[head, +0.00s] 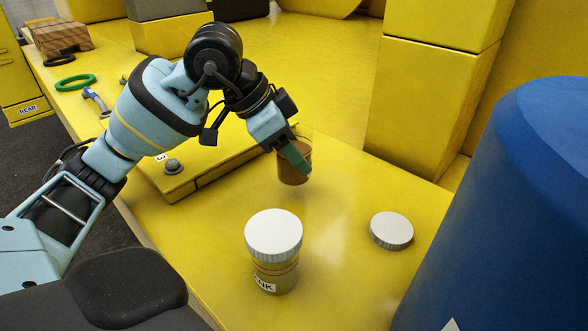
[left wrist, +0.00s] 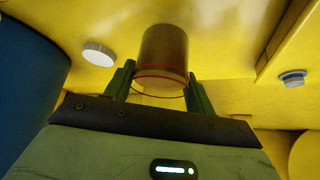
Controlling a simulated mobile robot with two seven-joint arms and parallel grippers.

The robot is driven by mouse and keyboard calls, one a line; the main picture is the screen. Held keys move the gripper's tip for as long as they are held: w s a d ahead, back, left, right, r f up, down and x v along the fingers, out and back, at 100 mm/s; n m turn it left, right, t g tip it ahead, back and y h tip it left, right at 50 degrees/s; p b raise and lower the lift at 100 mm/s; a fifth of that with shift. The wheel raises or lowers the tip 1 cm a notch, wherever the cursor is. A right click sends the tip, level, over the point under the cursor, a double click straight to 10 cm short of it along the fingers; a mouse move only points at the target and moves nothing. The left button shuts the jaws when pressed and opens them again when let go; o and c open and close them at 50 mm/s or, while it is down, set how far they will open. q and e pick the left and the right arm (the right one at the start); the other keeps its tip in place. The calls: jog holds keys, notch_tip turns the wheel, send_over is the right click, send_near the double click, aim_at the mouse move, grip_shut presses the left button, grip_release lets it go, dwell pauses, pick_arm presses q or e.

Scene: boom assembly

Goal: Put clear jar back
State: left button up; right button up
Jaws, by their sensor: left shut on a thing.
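The clear jar (head: 291,172), see-through with brownish contents and no lid on it, is in the grip of my left gripper (head: 300,162). It looks upright and seems to be a little above the yellow surface, though the gap is hard to judge. In the left wrist view the jar (left wrist: 163,50), with red lines round it, sits between the green fingers of the left gripper (left wrist: 160,78). A loose white lid (head: 391,230) lies flat to the right and also shows in the left wrist view (left wrist: 98,53). My right gripper is not in view.
A second jar (head: 274,275) with a white lid and a partly visible label stands nearer. A large blue drum (head: 510,220) is at right. A raised yellow panel (head: 215,165) with a bolt lies left. A green ring (head: 75,82) lies farther back. Surface around the lid is clear.

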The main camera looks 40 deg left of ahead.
pick_arm(q)
jog(key=shift+f, duration=2.05)
jog(key=shift+f, duration=0.15)
jog(key=o, duration=1.2)
jog(key=shift+b, duration=0.3)
jog(key=shift+s+a+r, duration=0.1)
jog(key=shift+r, duration=0.3)
jog(key=v, duration=1.1)
jog(key=shift+s+a+r+p, duration=0.1)
jog(key=shift+r+p, duration=0.1)
jog(key=shift+p, duration=0.1)
